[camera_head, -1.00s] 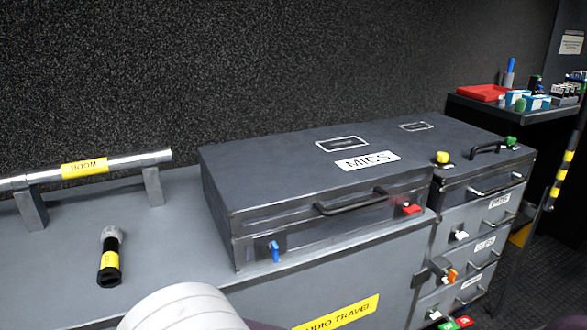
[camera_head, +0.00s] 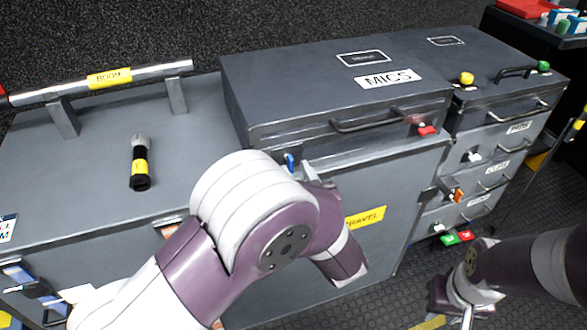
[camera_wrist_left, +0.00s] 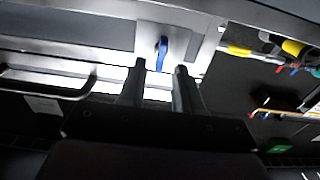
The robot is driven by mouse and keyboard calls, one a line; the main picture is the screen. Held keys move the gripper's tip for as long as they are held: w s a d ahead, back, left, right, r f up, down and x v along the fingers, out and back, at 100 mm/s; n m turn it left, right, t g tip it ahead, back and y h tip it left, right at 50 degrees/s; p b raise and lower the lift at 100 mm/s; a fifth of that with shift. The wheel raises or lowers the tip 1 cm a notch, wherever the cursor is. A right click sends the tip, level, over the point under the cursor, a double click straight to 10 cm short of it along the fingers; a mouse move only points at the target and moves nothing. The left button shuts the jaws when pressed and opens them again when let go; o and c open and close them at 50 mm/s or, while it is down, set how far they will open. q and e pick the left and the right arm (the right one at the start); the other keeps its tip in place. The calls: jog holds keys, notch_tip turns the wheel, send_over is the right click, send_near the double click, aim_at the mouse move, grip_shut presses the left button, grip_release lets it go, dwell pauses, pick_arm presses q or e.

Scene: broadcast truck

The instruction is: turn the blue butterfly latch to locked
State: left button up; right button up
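The blue butterfly latch (camera_head: 289,161) is on the front of the MICS case (camera_head: 290,118), low near its left corner. Its handle looks roughly upright. In the left wrist view the latch (camera_wrist_left: 162,50) lies just beyond and between my left gripper's fingertips (camera_wrist_left: 160,70). The left gripper is open, with a gap between its two fingers, and nothing is held. In the head view my left arm hides most of that gripper; only a light metal part (camera_head: 312,173) shows beside the latch. My right gripper (camera_head: 455,305) is low at the right, away from the case; its fingers are unclear.
A red latch (camera_head: 427,131) and a bar handle (camera_head: 375,122) are on the same case front. A black and yellow flashlight (camera_head: 139,165) lies on the counter at left, below a boom pole (camera_head: 105,78). Drawers (camera_head: 485,160) with coloured latches stand to the right.

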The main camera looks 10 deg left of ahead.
pick_arm(q)
jog(key=shift+x, duration=1.35)
grip_shut()
jog(key=shift+r+p, duration=0.15)
jog(key=shift+p, duration=0.25)
jog(key=m+p, duration=0.3)
jog(key=p, duration=0.1)
jog(key=m+p, duration=0.3)
jog(key=p, duration=0.2)
jog(key=m+p, duration=0.4)
jog(key=shift+w+d+p, duration=0.25)
jog(key=shift+d+p, duration=0.1)
jog(key=shift+d+f+m+p, duration=0.1)
jog(key=shift+f+m+p, duration=0.1)
jog(key=shift+m+p, duration=0.9)
jog(key=shift+a+f+m+p, duration=0.1)
jog(key=shift+f+m+p, duration=0.3)
jog(key=shift+m, duration=1.1)
jog(key=shift+d+f+m+p, duration=0.1)
jog(key=shift+m+p, duration=0.9)
jog(key=shift+m, duration=0.3)
